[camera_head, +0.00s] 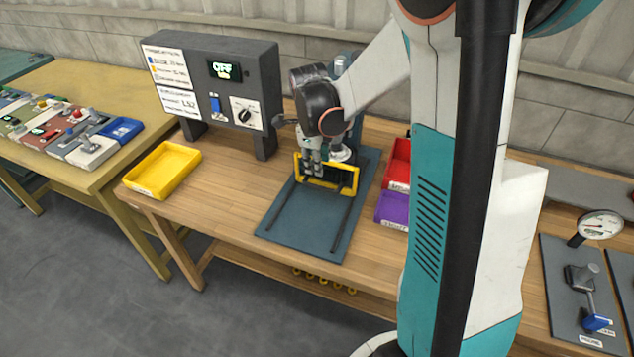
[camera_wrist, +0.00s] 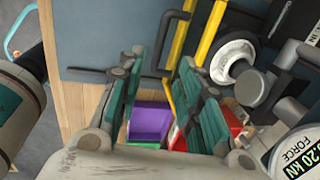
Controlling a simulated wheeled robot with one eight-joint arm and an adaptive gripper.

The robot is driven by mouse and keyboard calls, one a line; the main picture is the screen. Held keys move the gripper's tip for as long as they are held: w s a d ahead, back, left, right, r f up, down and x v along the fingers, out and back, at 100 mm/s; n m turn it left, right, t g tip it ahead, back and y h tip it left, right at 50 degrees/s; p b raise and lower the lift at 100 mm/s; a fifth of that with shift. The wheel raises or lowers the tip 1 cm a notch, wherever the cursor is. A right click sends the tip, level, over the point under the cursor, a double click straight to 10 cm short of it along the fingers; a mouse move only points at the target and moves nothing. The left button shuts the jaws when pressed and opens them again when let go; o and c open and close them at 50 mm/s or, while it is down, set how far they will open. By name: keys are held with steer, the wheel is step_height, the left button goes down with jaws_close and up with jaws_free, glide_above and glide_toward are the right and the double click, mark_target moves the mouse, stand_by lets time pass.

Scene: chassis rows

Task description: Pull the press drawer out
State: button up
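The press drawer (camera_head: 340,189) shows as a yellow frame on the dark base plate (camera_head: 301,220), at the back end of two dark rails. In the wrist view the yellow drawer frame (camera_wrist: 209,40) stands beyond the fingers, with a dark handle bar (camera_wrist: 175,42) along its near side. My gripper (camera_head: 312,168) is at the front of the yellow frame in the head view. In the wrist view my gripper (camera_wrist: 160,70) is open, with the handle bar near the gap between its fingertips. I cannot tell whether the fingers touch it. The press's white round head (camera_wrist: 236,52) is behind the frame.
A grey console (camera_head: 217,80) and a yellow tray (camera_head: 164,169) stand to the left. Red (camera_head: 398,165) and purple (camera_head: 392,210) bins are close on the right. The base plate in front of the drawer is clear. A dial gauge (camera_head: 600,224) stands far right.

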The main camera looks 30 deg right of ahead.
mark_target(320, 186)
steer(key=f+b, duration=0.1)
steer(key=f, duration=0.2)
steer(key=w+d+f+b, duration=0.1)
steer(key=f, duration=0.3)
steer(key=f+b, duration=0.1)
steer(key=f, duration=0.3)
steer(key=shift+w+d, duration=0.15)
steer(key=shift+d, duration=0.1)
steer(key=shift+r, duration=0.1)
jaws_close()
